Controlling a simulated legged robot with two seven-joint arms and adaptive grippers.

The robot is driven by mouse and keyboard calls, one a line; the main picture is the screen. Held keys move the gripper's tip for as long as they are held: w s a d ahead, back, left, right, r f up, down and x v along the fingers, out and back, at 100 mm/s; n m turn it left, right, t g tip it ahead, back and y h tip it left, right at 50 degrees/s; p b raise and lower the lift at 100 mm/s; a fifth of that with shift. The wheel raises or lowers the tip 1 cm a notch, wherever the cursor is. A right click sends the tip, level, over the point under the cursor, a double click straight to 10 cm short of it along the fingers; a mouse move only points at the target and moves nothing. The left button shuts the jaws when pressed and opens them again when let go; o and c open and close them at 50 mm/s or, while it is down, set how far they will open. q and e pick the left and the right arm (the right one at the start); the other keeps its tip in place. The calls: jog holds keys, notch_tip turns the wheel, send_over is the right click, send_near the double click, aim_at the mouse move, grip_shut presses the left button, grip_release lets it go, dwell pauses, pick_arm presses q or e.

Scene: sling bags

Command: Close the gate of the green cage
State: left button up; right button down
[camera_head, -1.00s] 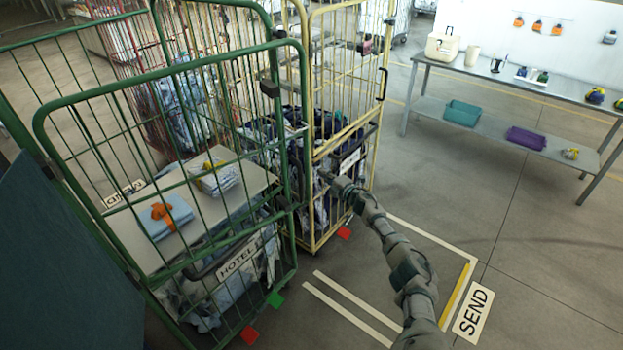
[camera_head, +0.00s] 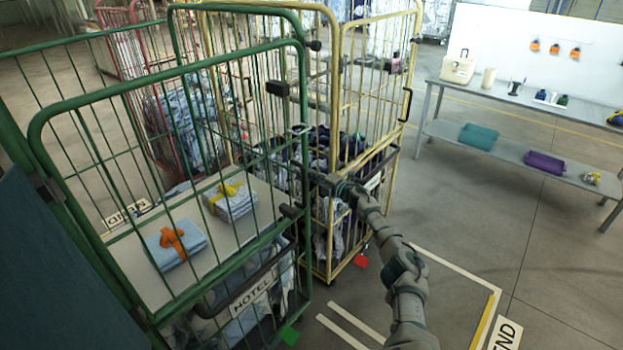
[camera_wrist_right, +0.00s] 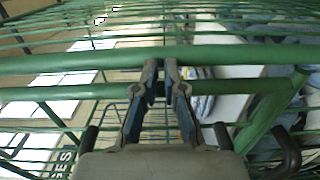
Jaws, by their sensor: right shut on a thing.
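The green cage (camera_head: 172,8) stands at the left in the head view. Its barred green front panel, the gate (camera_head: 165,75), bears a HOTEL sign (camera_head: 251,295) low down. My right gripper (camera_head: 308,178) is at the panel's right upright, between the green and yellow cages; its fingertips are hard to make out there. In the right wrist view, its fingers (camera_wrist_right: 161,80) are close together at two parallel green bars (camera_wrist_right: 70,64), shut on the gate's frame. My left gripper is out of view.
A yellow cage (camera_head: 372,20) with dark laundry stands close at the right of the green one. Folded towels (camera_head: 175,245) lie on the green cage's shelf. A red cage (camera_head: 120,50) is behind. A workbench (camera_head: 500,98) is at the far right, with open floor before it.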

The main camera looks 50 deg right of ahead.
jog(key=shift+w+a+r+y, duration=0.4)
jog(key=shift+w+a+r, duration=0.1)
jog(key=shift+a+r, duration=0.25)
jog(key=shift+s+f, duration=0.65)
jog(key=shift+s, duration=0.1)
jog(key=s+d, duration=0.1)
jog(key=s, duration=1)
jog(key=shift+s+d+h, duration=0.15)
jog(key=shift+d+h, duration=0.05)
jog(key=shift+h, duration=0.1)
jog(key=shift+d, duration=0.1)
